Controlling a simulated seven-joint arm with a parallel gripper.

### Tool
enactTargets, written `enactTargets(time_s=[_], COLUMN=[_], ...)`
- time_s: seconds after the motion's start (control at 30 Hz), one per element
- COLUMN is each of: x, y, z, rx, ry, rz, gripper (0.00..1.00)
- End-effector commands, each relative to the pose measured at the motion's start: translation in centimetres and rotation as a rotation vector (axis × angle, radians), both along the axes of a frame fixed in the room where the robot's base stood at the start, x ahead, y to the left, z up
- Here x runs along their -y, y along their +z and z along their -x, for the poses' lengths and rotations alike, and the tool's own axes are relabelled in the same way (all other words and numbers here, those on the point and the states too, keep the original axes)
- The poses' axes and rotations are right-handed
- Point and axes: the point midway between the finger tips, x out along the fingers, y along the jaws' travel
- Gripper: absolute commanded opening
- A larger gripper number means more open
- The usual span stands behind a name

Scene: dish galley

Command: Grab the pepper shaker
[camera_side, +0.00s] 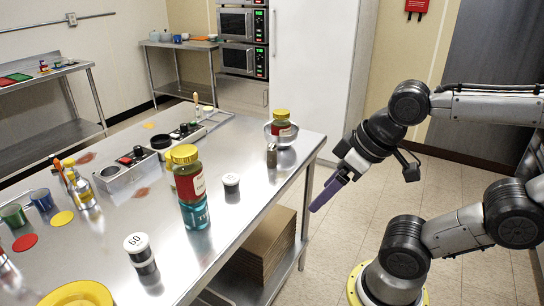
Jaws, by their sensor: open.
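I cannot tell for certain which item is the pepper shaker. A small dark brown cylinder (272,157) stands upright near the table's right edge. A white-topped container (231,184) with a dark lower part stands nearer the middle. A larger white-lidded container (140,253) with dark marks on its lid stands near the front. My gripper (325,196) has purple fingers and is open and empty. It hangs in the air off the right edge of the table, to the right of the brown cylinder and apart from everything.
The steel table (218,235) is bare around the containers. A tall yellow-lidded jar (188,184) stands on it. A metal bowl (281,138) holding a second yellow-lidded jar (281,119) stands just behind the brown cylinder. Cardboard (267,243) is stacked on the shelf below.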

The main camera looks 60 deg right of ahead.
Motion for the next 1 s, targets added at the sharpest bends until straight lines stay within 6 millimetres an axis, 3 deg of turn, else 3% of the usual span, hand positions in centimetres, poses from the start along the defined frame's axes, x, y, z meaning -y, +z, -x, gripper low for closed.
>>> enactTargets(time_s=[0.17, 0.37, 0.57, 0.7, 0.83, 1.0], x=[0.0, 0.3, 1.9, 4.2, 7.0, 11.6], y=[0.3, 6.0, 11.1, 13.6, 14.6, 14.0], z=[0.4, -2.3, -7.6, -12.3, -16.7, -22.1], rx=[-0.023, -0.008, -0.043, -0.077, -0.108, -0.150], ry=[-0.103, -0.327, -0.592, -0.793, -0.968, -1.176], rz=[-0.054, -0.166, -0.259, -0.315, -0.355, -0.393], gripper=[0.83, 0.83, 0.83, 0.83, 0.83, 0.83])
